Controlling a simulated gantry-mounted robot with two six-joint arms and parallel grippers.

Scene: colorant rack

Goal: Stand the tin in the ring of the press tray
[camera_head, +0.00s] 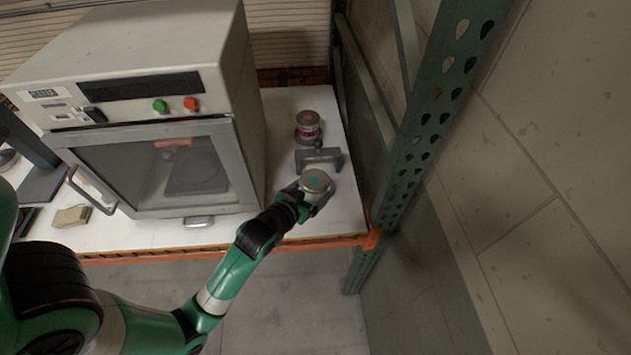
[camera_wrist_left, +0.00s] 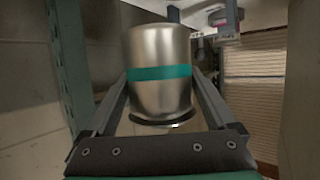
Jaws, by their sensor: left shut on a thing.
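My left gripper (camera_head: 312,198) is shut on a silver tin (camera_head: 317,181) with a teal mark on its lid, near the shelf's front right corner. In the left wrist view the tin (camera_wrist_left: 160,75) is plain metal with a teal band and sits between the two fingers (camera_wrist_left: 160,112). It looks roughly upright. I cannot make out the ring of the press tray for sure; a dark flat piece (camera_head: 195,172) shows dimly behind the glass of the grey cabinet (camera_head: 150,85). My right gripper is not in view.
A grey bracket-like fixture (camera_head: 318,158) stands just behind the held tin. A red-labelled tin (camera_head: 308,124) stands behind that. A green upright post (camera_head: 440,95) bounds the right side. The cabinet door is shut. A tan block (camera_head: 72,215) lies at the front left of the white shelf (camera_head: 285,110).

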